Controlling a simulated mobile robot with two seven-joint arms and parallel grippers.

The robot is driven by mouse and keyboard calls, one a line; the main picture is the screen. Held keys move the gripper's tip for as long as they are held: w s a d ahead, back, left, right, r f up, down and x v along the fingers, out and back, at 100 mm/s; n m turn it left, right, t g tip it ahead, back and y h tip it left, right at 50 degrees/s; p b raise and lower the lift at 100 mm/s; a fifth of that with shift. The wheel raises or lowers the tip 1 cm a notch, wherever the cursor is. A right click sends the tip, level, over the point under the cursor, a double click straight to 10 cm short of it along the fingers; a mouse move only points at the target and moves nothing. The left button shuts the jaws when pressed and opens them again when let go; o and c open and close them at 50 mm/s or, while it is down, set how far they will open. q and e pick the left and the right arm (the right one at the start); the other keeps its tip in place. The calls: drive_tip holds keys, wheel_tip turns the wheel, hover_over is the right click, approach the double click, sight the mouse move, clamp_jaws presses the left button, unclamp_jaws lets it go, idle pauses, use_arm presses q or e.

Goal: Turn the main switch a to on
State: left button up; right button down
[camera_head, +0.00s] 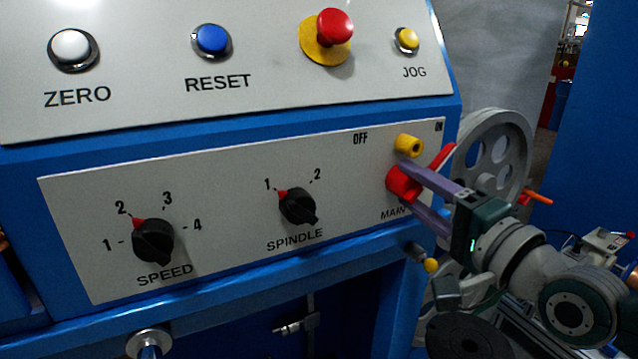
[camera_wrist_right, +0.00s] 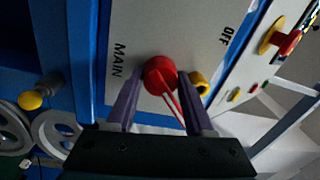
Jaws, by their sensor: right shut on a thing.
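The main switch (camera_head: 400,186) is a red knob with a red lever, at the right end of the lower white panel above the partly hidden MAIN label. In the head view its lever slants up and right from behind my upper finger, towards the ON side. My right gripper (camera_head: 410,187) comes in from the right, its two purple fingers around the red knob. In the right wrist view the red knob (camera_wrist_right: 159,74) sits between the fingertips (camera_wrist_right: 161,82), and the lever stretches back between the fingers. My left gripper is not in view.
A yellow cylinder (camera_head: 409,145) sticks out just above the switch, close to my upper finger. The SPINDLE knob (camera_head: 298,206) and SPEED knob (camera_head: 153,241) are to the left. A red emergency button (camera_head: 334,26) is above. A grey handwheel (camera_head: 495,150) stands behind my right gripper.

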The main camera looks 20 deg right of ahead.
drive_tip(key=shift+c, duration=1.9)
unclamp_jaws()
drive_tip(key=shift+o, duration=0.5)
drive_tip(key=shift+r, duration=0.1)
